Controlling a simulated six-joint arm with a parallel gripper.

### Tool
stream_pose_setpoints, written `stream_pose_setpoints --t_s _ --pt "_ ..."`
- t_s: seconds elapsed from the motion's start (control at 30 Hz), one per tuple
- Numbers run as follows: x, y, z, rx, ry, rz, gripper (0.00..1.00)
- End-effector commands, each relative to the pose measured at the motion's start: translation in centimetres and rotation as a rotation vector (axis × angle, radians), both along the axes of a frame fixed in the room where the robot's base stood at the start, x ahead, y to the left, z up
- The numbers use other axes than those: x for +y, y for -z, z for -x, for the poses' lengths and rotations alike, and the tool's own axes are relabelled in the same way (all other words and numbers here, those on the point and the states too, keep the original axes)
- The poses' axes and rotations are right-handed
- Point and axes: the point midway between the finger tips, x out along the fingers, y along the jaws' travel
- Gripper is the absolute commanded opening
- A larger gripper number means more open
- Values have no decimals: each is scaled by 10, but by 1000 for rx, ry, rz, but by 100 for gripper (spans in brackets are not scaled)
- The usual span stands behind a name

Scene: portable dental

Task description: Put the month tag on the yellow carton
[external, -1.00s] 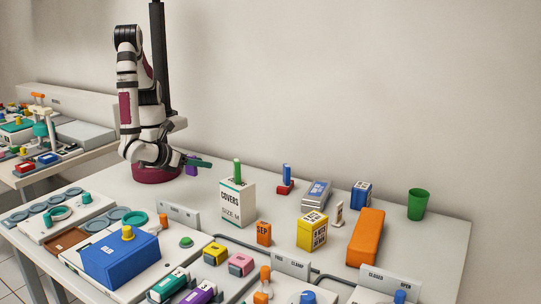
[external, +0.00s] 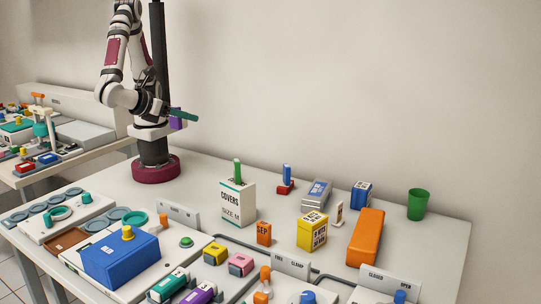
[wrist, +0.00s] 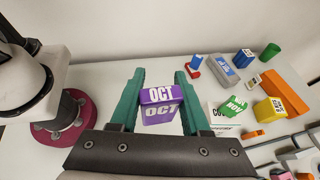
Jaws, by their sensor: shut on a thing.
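My gripper (external: 180,117) is shut on a purple tag (external: 176,124), held in the air beside my arm at the left, well above the table. In the wrist view the tag (wrist: 160,103) reads OCT and sits between the green fingers of my gripper (wrist: 160,78). The yellow carton (external: 312,232) stands on the table right of centre, with dark print on its top and side. It also shows at the right of the wrist view (wrist: 267,110). My gripper is far to the left of it and higher.
A white COVERS box (external: 237,205) with a green piece on top stands between my arm and the yellow carton. An orange SEP tag (external: 264,233), an orange case (external: 366,238), a blue carton (external: 362,195) and a green cup (external: 418,204) stand nearby.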

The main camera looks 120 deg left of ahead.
Motion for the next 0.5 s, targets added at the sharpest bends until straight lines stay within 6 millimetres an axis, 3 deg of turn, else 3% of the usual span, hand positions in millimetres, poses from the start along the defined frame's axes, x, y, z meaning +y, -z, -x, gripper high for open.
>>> stream_pose_setpoints --t_s 0.27,0.37,0.5 --pt "-14 15 -61 -1 126 -1 0" --pt "-22 19 -96 -2 210 1 0" --pt "-36 21 -158 -3 384 2 0"
